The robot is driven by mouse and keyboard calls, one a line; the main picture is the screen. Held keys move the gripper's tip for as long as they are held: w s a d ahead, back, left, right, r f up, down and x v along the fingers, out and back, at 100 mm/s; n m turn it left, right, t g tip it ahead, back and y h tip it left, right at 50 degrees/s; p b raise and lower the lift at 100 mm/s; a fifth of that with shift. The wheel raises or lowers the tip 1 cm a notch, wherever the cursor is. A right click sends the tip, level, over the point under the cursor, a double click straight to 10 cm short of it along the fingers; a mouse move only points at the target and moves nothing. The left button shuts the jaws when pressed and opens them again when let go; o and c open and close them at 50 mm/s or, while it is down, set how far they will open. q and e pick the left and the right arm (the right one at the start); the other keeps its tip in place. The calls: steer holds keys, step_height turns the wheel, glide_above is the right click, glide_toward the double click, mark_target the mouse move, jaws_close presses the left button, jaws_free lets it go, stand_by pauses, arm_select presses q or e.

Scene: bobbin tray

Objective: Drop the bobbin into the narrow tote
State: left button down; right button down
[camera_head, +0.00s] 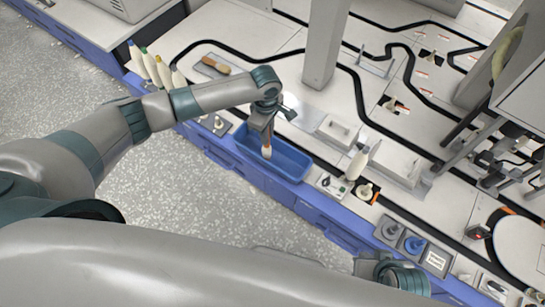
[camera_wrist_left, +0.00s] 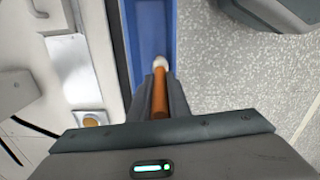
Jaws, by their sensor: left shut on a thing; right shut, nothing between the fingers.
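The bobbin (camera_head: 267,151) has an orange-brown body and a pale tip, and its orange body and white end also show in the left wrist view (camera_wrist_left: 160,95). My left gripper (camera_head: 266,136) is shut on it and holds it with the pale tip downward. The narrow tote (camera_head: 294,171) is a long blue open bin at the table's front edge. In the head view the bobbin overlaps the tote's opening; its exact height is unclear. The tote's blue interior (camera_wrist_left: 151,30) lies beyond the bobbin in the wrist view.
Pale cones (camera_head: 151,67) stand to the left on the table. A white upright cone (camera_head: 356,165) stands right of the tote. A grey column (camera_head: 326,45) rises behind it. Several small fixtures line the front edge at right, including a blue one (camera_head: 413,244). Speckled floor lies in front.

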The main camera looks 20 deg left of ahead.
arm_select(q)
steer(key=c, duration=1.6)
jaws_free()
steer(key=shift+r, duration=0.1)
